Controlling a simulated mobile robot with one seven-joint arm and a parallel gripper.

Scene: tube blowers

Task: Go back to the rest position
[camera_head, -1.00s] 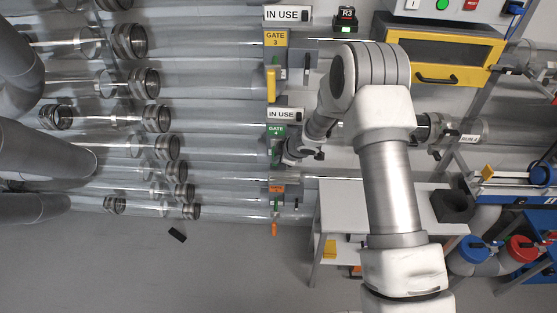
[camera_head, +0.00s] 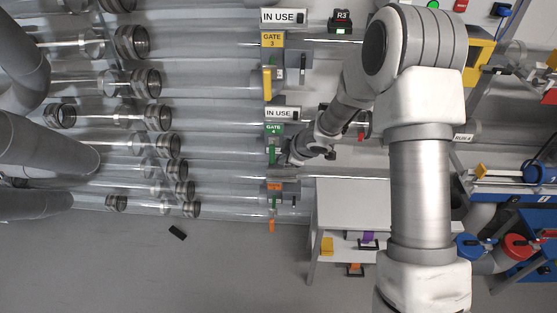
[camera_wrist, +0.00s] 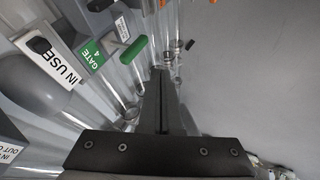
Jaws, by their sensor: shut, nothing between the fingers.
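My gripper (camera_wrist: 160,76) is shut and empty. In the wrist view its dark fingers lie together in front of the clear tubes, a little apart from the green handle in the picture. In the head view my gripper is small and dark, close to the GATE 4 label (camera_head: 274,131) and green handle (camera_head: 272,154); its fingertips are hard to make out there. The green label (camera_wrist: 91,54) and green handle (camera_wrist: 134,49) also show in the wrist view, left of the fingers. My forearm and elbow cover part of the right side of the head view.
The GATE 3 yellow handle (camera_head: 267,82) and an orange handle (camera_head: 271,225) sit on neighbouring tubes. A white shelf table (camera_head: 345,205) stands below right of the gripper. Blue equipment (camera_head: 530,230) is at the far right. The floor (camera_head: 190,275) at lower left is mostly clear.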

